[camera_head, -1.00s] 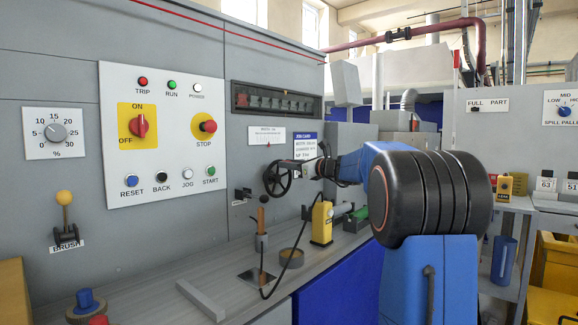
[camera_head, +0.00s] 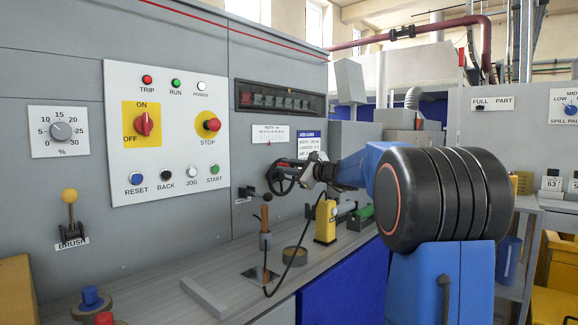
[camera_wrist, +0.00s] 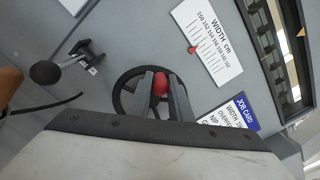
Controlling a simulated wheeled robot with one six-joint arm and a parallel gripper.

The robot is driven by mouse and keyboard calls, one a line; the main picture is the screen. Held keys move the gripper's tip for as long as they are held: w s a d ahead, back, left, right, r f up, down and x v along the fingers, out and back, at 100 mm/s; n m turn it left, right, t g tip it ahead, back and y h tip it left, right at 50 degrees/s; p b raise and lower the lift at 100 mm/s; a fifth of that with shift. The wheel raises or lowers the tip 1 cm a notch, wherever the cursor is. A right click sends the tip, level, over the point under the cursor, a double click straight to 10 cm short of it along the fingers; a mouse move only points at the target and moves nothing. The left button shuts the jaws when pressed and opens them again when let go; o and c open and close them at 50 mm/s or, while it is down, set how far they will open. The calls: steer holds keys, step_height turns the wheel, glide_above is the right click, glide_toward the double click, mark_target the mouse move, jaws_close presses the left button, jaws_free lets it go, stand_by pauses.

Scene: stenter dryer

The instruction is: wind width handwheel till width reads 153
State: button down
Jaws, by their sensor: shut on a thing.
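The black width handwheel (camera_head: 271,181) is mounted on the grey machine face, and part of its rim (camera_wrist: 121,91) shows in the wrist view. My gripper (camera_head: 293,166) is at the wheel's upper right. In the wrist view my gripper (camera_wrist: 161,90) has its two fingers shut on the wheel's red knob (camera_wrist: 160,82). The white width scale (camera_wrist: 207,42) reads from 150 upward. Its red pointer (camera_wrist: 192,49) sits along the scale's edge, but I cannot read the exact value. The scale is small in the head view (camera_head: 271,134).
A black-knobbed lever (camera_wrist: 47,72) stands near the wheel.

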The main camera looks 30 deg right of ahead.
steer(key=shift+s+a+f+n, duration=0.1)
steer(key=shift+a+f+n, duration=0.25)
steer(key=shift+n, duration=0.5)
steer(key=shift+s+a+f+n, duration=0.1)
steer(key=shift+a+f+n, duration=0.15)
steer(key=shift+n, duration=0.55)
steer(key=shift+s+a+f+n, duration=0.1)
steer(key=shift+a+f+n, duration=0.25)
steer(key=shift+n, duration=0.5)
steer(key=shift+f, duration=0.1)
steer(key=c, duration=1.6)
jaws_free()
steer(key=shift+d, duration=0.1)
steer(key=shift+s, duration=0.1)
steer(key=v, duration=1.7)
steer(key=shift+s, duration=0.15)
steer(key=shift+f, duration=0.1)
